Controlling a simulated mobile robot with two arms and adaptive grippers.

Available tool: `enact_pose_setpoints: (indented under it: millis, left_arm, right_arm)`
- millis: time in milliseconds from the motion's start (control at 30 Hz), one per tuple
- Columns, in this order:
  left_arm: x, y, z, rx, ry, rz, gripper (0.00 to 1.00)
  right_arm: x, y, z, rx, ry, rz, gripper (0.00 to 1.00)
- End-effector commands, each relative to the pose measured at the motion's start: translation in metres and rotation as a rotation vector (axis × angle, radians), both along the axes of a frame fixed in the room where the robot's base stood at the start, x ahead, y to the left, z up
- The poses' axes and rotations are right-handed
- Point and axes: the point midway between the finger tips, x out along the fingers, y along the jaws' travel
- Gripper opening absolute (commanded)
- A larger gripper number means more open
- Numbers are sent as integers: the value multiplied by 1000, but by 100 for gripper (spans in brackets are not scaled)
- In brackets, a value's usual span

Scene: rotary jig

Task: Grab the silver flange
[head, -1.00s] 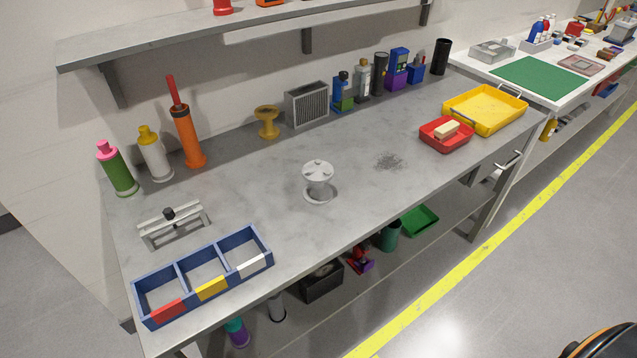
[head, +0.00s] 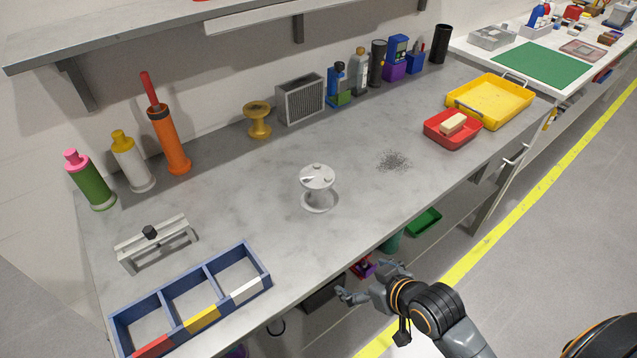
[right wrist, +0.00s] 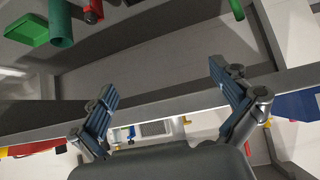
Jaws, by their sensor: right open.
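A light silver, round-topped piece with small knobs on it, which looks like the silver flange (head: 317,177), stands in the middle of the grey bench. It rests above a round base ring (head: 317,203); how the two join is hard to tell. My right gripper (head: 362,281) is in front of the bench's front edge, to the lower right of the flange and well apart from it. Its fingers are spread and empty, as the right wrist view (right wrist: 165,90) also shows. The flange cannot be made out in the wrist view. My left gripper is not in view.
A blue three-part bin (head: 190,300) and a metal bracket (head: 155,245) stand at the left. A red tray (head: 440,138) and a yellow tray (head: 490,105) stand at the right. Bottles and a spool (head: 258,121) line the back.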

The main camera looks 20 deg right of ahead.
Motion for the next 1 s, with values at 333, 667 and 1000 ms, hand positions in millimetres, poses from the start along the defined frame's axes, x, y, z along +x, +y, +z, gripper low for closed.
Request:
enact_pose_setpoints:
  millis: [333, 667, 1000]
  left_arm:
    - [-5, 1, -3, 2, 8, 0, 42]
    - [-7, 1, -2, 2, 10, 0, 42]
    - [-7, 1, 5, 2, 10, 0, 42]
  right_arm:
    - [35, 5, 88, 73, -275, 71, 100]
    - [73, -6, 146, 164, -527, 85, 100]
    - [128, 15, 137, 169, -533, 84, 100]
